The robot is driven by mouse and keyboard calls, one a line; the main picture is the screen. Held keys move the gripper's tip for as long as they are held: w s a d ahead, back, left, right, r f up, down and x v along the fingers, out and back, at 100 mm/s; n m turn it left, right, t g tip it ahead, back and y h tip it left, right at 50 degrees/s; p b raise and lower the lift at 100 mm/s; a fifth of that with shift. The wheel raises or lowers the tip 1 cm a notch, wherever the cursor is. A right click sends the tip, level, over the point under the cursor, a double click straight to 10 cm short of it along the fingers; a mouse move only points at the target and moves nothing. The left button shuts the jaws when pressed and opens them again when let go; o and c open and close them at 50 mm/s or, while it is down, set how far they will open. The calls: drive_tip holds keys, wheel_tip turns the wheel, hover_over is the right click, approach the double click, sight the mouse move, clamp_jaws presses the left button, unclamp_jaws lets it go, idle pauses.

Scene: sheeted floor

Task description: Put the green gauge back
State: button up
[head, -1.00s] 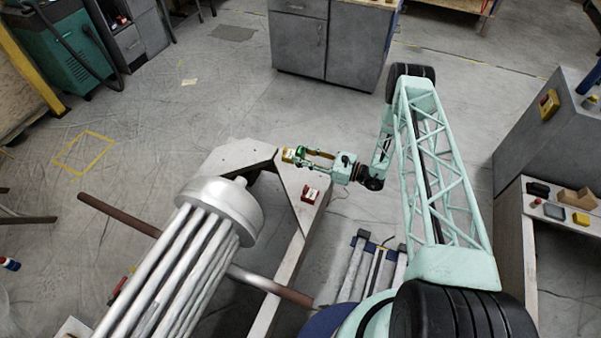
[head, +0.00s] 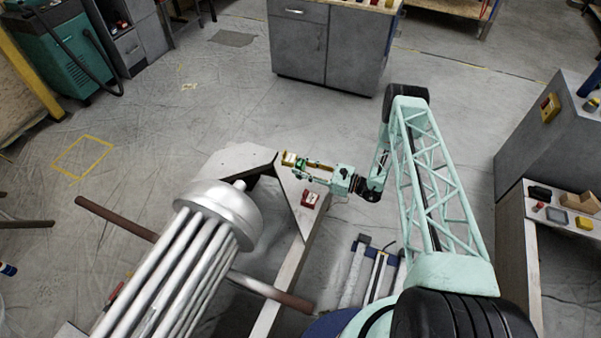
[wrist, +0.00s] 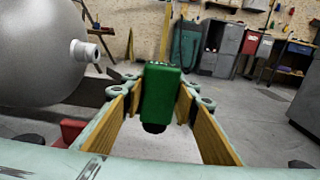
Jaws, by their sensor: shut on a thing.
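The green gauge (wrist: 161,92) is upright between the two yellow-padded fingers of my gripper (wrist: 160,108) in the wrist view, with a dark round part at its lower end. In the head view my gripper (head: 306,164) is shut on the green gauge (head: 300,163), over the grey frame by the tube bundle. A yellowish part shows at the gauge's far side there. What lies directly under the gauge is partly hidden by the fingers.
A red box (head: 310,198) sits on the grey frame (head: 240,156), near my gripper. The metal tube bundle with its domed end (head: 222,212) stands left of it. A grey cabinet (head: 325,45) is at the back. Open floor lies between.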

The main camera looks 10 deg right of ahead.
drive_tip(key=shift+f+b, duration=0.45)
drive_tip(key=shift+f, duration=1.2)
drive_tip(key=shift+f, duration=0.15)
drive_tip(key=o, duration=0.9)
drive_tip(key=shift+s+d, duration=0.1)
drive_tip(key=shift+d, duration=0.05)
drive_tip(key=shift+p+v, duration=1.05)
drive_tip(key=shift+v, duration=4.8)
